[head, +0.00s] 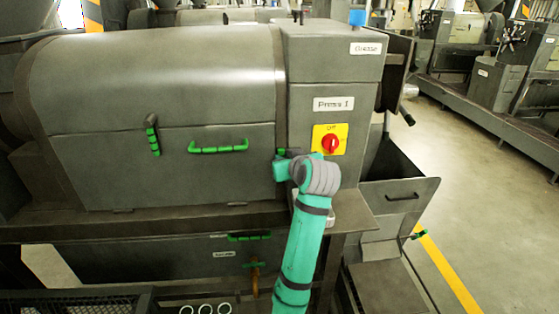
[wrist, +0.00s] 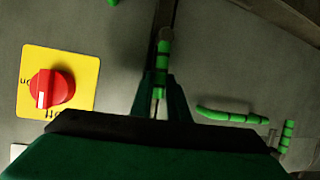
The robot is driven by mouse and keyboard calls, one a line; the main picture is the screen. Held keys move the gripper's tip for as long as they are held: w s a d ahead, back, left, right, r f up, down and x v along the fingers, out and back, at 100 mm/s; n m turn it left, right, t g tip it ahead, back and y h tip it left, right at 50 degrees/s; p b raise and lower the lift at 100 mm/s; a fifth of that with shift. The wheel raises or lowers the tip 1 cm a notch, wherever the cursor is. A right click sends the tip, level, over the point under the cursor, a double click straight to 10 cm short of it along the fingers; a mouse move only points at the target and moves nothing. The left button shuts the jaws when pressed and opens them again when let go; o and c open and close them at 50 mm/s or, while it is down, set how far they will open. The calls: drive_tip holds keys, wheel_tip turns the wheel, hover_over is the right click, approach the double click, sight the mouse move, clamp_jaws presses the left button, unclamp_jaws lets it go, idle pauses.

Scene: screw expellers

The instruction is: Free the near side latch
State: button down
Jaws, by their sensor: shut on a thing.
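The side latch at the right end of the press cover is a short green ribbed lever with dark bands. It shows in the wrist view (wrist: 162,62) between the fingers of my gripper (wrist: 161,105). In the head view my gripper (head: 284,168) is at the seam between cover and end box, and hides most of this latch. My gripper is shut on the latch. A second, similar green latch (head: 152,137) stands nearly upright at the left of the cover; it seems to show at lower right in the wrist view (wrist: 287,136). The cover (head: 110,165) looks closed.
A green cover handle (head: 218,147) lies between the latches. A red rotary switch on a yellow plate (head: 330,141) is close right of my gripper. Below are a ledge (head: 130,226), a green drawer handle (head: 249,237) and an orange-brown lever (head: 255,278). Floor is clear at right.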

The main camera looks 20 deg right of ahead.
drive_tip(key=shift+d+f, duration=0.1)
drive_tip(key=shift+d, duration=0.2)
drive_tip(key=shift+s+m, duration=0.1)
drive_tip(key=shift+m, duration=0.2)
drive_tip(key=c, duration=1.7)
unclamp_jaws()
drive_tip(key=v, duration=1)
drive_tip(key=shift+s+d, duration=0.1)
drive_tip(key=shift+s, duration=0.3)
